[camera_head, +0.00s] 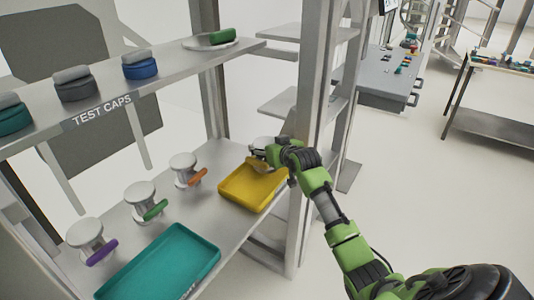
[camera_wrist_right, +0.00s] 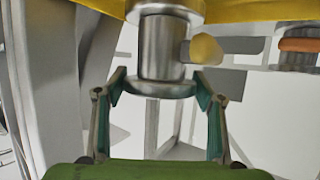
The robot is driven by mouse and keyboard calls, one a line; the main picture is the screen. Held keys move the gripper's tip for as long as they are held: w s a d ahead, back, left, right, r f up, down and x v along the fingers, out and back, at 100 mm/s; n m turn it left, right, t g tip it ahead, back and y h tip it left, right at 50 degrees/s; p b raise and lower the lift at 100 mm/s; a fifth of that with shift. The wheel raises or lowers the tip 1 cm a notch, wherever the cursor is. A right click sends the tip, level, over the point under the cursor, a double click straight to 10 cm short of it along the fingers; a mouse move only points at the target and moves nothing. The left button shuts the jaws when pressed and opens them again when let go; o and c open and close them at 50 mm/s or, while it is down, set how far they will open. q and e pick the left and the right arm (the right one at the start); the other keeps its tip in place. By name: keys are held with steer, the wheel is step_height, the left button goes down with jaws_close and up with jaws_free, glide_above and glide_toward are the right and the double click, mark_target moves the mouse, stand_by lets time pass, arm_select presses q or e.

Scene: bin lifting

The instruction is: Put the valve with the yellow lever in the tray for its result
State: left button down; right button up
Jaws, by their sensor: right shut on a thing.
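The valve with the yellow lever (camera_wrist_right: 161,48) is a grey metal cylinder with round flanges. Its yellow lever (camera_wrist_right: 207,49) sticks out to the right in the right wrist view. My right gripper (camera_head: 276,154) is shut on the valve, with a finger on each side near one flange (camera_wrist_right: 161,89). In the head view it is at the back of the yellow tray (camera_head: 237,202), and the gripper partly hides the valve. I cannot tell whether the valve touches the tray. The teal tray (camera_head: 166,266) lies nearer on the same shelf. My left gripper is not in view.
Valves with purple (camera_head: 101,252), green (camera_head: 155,210) and orange (camera_head: 198,177) levers stand along the shelf behind the trays. An upper shelf (camera_head: 110,104) labelled TEST CAPS holds several coloured caps. A rack post (camera_head: 312,100) stands close beside my right gripper.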

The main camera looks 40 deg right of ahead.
steer(key=shift+d+f+p, duration=0.1)
steer(key=shift+f+p, duration=0.3)
steer(key=shift+f, duration=0.85)
steer(key=o, duration=2)
steer(key=shift+f, duration=0.25)
steer(key=shift+c, duration=0.2)
steer(key=shift+s, duration=0.1)
steer(key=v, duration=1.2)
steer(key=shift+b, duration=0.4)
steer(key=shift+r, duration=0.1)
